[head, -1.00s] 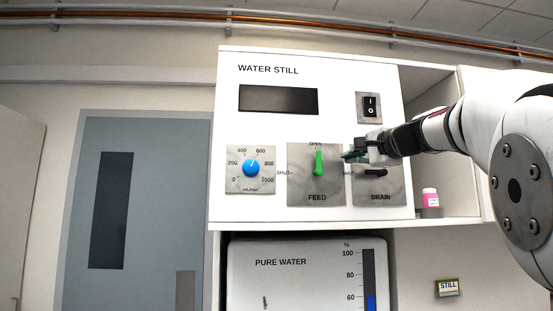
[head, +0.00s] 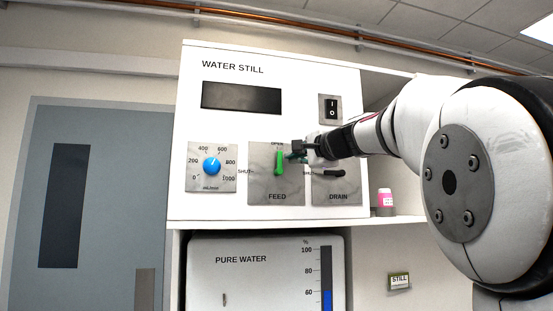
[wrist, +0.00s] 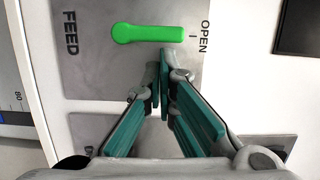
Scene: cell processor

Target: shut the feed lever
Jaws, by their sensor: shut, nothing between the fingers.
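The feed lever (head: 279,163) is a green handle on a grey plate marked FEED (head: 260,189). It stands upright, its end at the OPEN mark; the SHUT mark is to the plate's left. The wrist view shows the lever (wrist: 147,33) just beyond my fingertips, lying across the picture toward OPEN. My gripper (head: 296,155) is just right of the lever's upper part in the head view. Its teal-padded fingers (wrist: 164,60) are together and empty in the wrist view. A small gap shows between the tips and the lever there; contact cannot be told in the head view.
The black drain lever (head: 332,173) points sideways toward SHUT, just below my gripper. The power switch (head: 331,109) and dark display (head: 241,98) are above. A pink-labelled bottle (head: 386,199) stands on the shelf at right.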

